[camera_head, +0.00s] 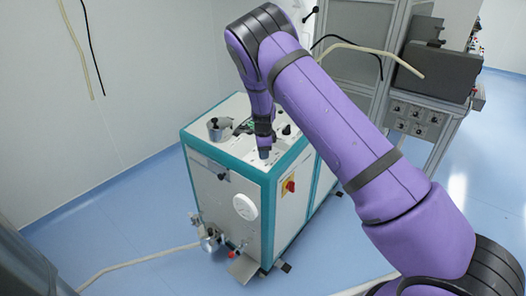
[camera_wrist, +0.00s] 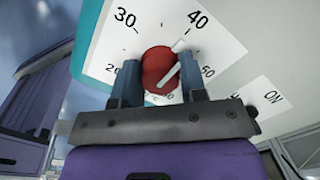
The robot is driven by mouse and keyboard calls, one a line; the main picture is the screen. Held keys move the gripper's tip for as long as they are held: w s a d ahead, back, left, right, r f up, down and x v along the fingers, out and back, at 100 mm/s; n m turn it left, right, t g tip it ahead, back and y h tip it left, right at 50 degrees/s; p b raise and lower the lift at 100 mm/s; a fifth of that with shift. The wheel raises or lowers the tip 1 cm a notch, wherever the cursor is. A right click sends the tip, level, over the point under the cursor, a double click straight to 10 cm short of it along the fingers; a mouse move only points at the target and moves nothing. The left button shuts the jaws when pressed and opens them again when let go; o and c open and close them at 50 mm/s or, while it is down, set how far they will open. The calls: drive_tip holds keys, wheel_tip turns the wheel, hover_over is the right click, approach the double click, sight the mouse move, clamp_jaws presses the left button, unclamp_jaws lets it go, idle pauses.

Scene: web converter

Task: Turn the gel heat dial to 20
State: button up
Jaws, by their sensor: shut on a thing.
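The gel heat dial is a red round knob (camera_wrist: 158,68) with a white pointer line, on a white scale plate (camera_wrist: 160,20) in the wrist view. The numbers 20, 30, 40 and 50 show around it; the lower part of the scale is partly hidden by my gripper. The pointer slants to the upper right, towards the side of 40 and 50; its exact reading is unclear. My gripper (camera_wrist: 161,85) has one finger on each side of the knob and is shut on it. In the head view my gripper (camera_head: 264,151) reaches down to the machine's top, and the dial cannot be made out.
The white and teal machine (camera_head: 225,180) stands on a blue floor. A metal pot (camera_head: 220,129) sits on its top left. A red switch (camera_head: 290,186) is on its side. In the wrist view, an ON label (camera_wrist: 272,97) is right of the dial. A grey control cabinet (camera_head: 415,115) stands at right.

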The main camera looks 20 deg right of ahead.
drive_tip(key=shift+n, duration=0.4)
drive_tip(key=n, duration=0.6)
drive_tip(key=shift+g, duration=0.3)
drive_tip(key=n, duration=0.6)
drive_tip(key=shift+n+g+h, duration=0.3)
drive_tip(key=n, duration=0.7)
drive_tip(key=shift+h, duration=0.4)
drive_tip(key=n, duration=0.6)
drive_tip(key=shift+h, duration=0.3)
drive_tip(key=shift+n, duration=0.3)
drive_tip(key=o, duration=0.9)
